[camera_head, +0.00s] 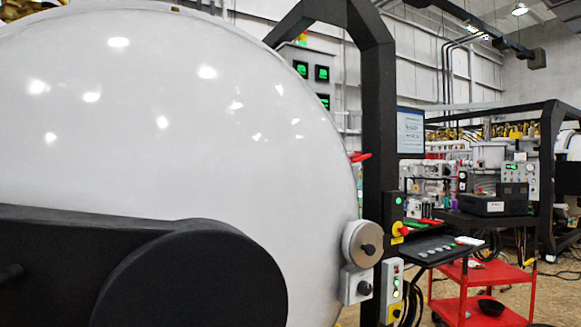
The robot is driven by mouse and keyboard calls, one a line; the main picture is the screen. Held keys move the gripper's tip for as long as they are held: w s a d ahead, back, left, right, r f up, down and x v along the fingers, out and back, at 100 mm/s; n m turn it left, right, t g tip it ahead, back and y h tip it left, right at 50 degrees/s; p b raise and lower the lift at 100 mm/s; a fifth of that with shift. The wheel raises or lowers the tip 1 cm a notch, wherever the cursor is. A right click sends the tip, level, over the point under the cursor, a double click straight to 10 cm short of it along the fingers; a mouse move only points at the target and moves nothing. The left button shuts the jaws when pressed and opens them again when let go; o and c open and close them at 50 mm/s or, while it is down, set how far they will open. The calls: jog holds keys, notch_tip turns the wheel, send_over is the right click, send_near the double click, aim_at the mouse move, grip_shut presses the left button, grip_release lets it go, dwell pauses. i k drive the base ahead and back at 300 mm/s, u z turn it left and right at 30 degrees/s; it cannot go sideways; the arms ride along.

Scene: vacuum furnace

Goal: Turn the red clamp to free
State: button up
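The large white domed furnace door (170,110) fills the left and middle of the view. A small red handle (360,157), which looks like the red clamp, sticks out at the door's right edge, beside the black frame post. It lies close to level, with its free end to the right. Its mount is too small to make out. My gripper is not in view.
A large black arm with a round end (190,280) crosses the lower left in front of the door. A grey round knob (362,243) sits at the door's lower right edge. The black frame post (379,120) stands beside it. A control box with a red button (403,230) and a red cart (485,290) are to the right.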

aim_at(357, 159)
jog(key=u, duration=0.05)
jog(key=i, duration=0.15)
jog(key=u, duration=0.05)
jog(key=k, duration=1.3)
jog(key=z, duration=0.7)
jog(key=i, duration=2.35)
jog(key=u, duration=0.55)
